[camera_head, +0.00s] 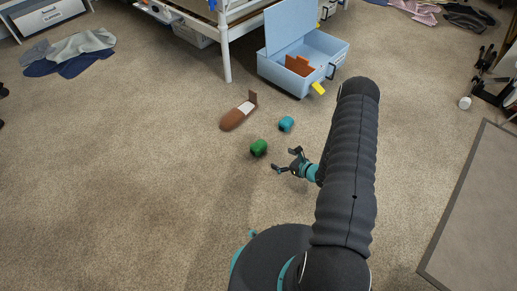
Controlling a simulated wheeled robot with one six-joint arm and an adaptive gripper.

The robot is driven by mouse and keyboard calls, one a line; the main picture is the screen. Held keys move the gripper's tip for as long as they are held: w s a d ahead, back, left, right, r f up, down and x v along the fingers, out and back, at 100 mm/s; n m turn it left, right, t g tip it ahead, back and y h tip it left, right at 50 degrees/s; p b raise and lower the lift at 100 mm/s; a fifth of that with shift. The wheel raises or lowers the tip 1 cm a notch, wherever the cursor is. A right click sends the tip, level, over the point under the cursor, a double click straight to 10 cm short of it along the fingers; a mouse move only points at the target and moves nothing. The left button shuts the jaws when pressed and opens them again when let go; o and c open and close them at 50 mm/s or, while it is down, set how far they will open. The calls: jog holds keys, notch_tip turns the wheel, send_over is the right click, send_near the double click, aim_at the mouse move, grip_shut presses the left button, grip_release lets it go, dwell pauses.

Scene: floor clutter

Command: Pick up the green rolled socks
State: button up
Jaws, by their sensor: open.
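The green rolled socks (258,148) lie on the carpet near the middle of the head view, as a small dark green roll. My gripper (284,159) is just to the right of them and slightly nearer to my body. Its two fingers are spread apart, with nothing between them. The gripper looks apart from the socks; its exact height above the floor is hard to tell. A teal roll (286,124), much like the green one in size, lies beyond my gripper.
A brown slipper-like thing (237,117) lies beyond the green socks. An open blue case (335,58) stands by a white bed leg (226,60). Clothes (72,50) lie at the far left. A grey mat (478,220) is at the right.

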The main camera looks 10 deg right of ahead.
aim_at(263, 150)
jog(key=shift+w+f, duration=0.15)
jog(key=shift+f, duration=0.25)
jog(key=b+x, duration=0.1)
jog(key=x, duration=0.7)
jog(key=shift+b+x, duration=0.4)
jog(key=shift+x, duration=2.2)
jog(key=shift+d+f, duration=0.15)
jog(key=shift+d, duration=0.05)
jog(key=c, duration=0.8)
